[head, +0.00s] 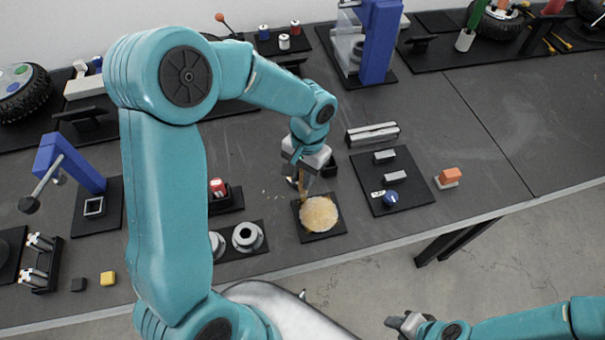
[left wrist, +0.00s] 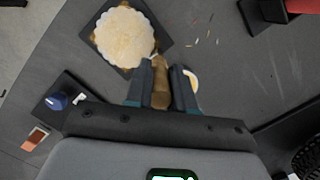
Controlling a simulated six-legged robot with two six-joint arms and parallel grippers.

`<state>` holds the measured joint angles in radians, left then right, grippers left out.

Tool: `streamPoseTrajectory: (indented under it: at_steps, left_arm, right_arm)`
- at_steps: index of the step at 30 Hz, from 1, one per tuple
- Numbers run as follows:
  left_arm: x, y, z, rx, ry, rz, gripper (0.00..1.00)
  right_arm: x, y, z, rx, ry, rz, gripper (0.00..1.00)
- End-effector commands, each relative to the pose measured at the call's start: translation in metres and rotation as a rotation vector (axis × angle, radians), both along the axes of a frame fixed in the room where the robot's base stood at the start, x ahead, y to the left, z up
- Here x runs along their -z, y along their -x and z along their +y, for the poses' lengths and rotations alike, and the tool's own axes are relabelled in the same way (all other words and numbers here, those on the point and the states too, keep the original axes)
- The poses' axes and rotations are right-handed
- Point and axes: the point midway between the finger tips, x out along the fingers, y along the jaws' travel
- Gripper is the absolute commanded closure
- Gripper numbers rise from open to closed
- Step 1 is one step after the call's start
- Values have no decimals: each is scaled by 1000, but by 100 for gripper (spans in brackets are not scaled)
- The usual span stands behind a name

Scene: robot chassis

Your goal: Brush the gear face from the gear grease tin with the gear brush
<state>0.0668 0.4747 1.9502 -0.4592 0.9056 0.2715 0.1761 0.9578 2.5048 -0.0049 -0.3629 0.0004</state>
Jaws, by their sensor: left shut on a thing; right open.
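The gear (head: 319,213) is a round, toothed disc with a pale cream face, lying on a black square pad (head: 338,232). It also shows in the left wrist view (left wrist: 124,38). My left gripper (head: 303,175) is shut on the gear brush, whose brown handle (left wrist: 160,88) sits between its fingers. The brush tip is close to the gear's rim; I cannot tell whether it touches. A round rim with pale yellow inside, apparently the grease tin (left wrist: 192,78), is partly hidden behind a finger. My right gripper (head: 406,322) is open and empty at the bottom, away from the table.
A black tray with grey blocks and a blue knob (head: 391,198) lies right of the gear. Grey flanged parts (head: 247,236) stand to its left, with a red-topped item (head: 217,187) behind them.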

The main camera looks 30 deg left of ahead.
Motion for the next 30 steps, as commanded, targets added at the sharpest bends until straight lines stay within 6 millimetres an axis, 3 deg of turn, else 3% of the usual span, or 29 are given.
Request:
streamPoseTrajectory:
  at_steps: [2,9,24,30]
  left_arm:
    - [-19,0,-1,0,1,-4,100]
    - [-30,0,-2,1,1,-1,100]
    - [-75,-4,1,1,1,-1,100]
    - [-77,-4,1,1,1,0,100]
  right_arm:
    - [-7,0,0,0,0,-1,57]
    - [-17,0,0,0,0,0,57]
    - [-50,0,0,0,0,0,57]
    - [-52,0,0,0,0,0,57]
